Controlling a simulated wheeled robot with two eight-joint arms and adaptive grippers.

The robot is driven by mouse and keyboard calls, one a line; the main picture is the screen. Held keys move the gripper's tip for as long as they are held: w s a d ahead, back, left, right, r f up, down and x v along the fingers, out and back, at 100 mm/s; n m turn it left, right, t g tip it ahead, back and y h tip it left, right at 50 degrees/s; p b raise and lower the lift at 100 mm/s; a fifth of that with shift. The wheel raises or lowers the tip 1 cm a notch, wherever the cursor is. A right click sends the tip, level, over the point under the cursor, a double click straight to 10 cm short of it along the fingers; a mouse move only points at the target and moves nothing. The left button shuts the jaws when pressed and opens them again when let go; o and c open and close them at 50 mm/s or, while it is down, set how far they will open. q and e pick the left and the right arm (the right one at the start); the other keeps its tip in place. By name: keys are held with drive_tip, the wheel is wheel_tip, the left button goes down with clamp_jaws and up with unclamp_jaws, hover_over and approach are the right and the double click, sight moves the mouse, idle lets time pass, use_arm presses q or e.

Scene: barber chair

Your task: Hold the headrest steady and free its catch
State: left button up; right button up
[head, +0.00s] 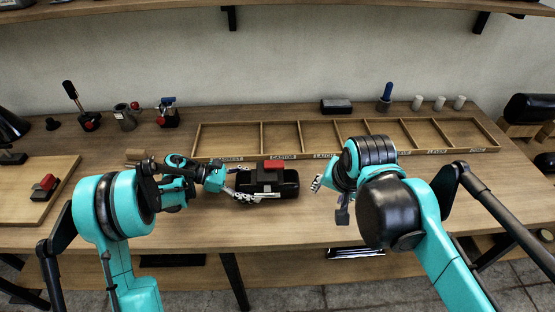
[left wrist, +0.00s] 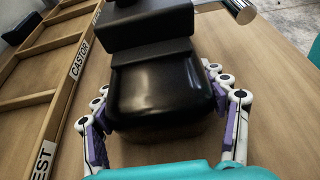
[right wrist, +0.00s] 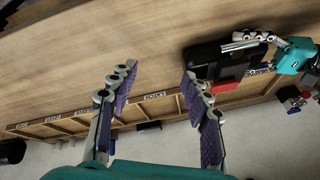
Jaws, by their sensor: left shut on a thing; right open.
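The headrest (head: 288,186) is a black padded roll with a dark block on top. It lies on the bench in front of the tray. Its red catch (head: 274,165) sits on that block. My left gripper (head: 250,185) is shut on the headrest's left end. In the left wrist view the headrest (left wrist: 150,85) fills the space between the fingers, and the red catch is not visible. My right gripper (right wrist: 158,80) is open and empty, to the right of the headrest and apart from it. In the right wrist view the headrest (right wrist: 215,62) and the red catch (right wrist: 228,87) show beyond one finger.
A labelled, divided wooden tray (head: 228,139) lies behind the headrest. A board (head: 62,170) with a red-topped black part (head: 44,187) is at the left. Small tools and cups line the back. A black roll (head: 530,108) rests on a wooden stand at the right. Bare bench lies in front.

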drive_tip(key=w+a+r+m+g, duration=0.2)
drive_tip(key=w+a+r+m, duration=0.35)
drive_tip(key=w, duration=0.35)
drive_tip(key=m+g, duration=0.3)
drive_tip(key=m, duration=0.5)
approach(279, 163)
drive_tip(key=shift+n, duration=0.25)
drive_tip(key=f, duration=0.8)
drive_tip(key=shift+a+f, duration=0.1)
drive_tip(key=shift+a, duration=0.1)
clamp_jaws()
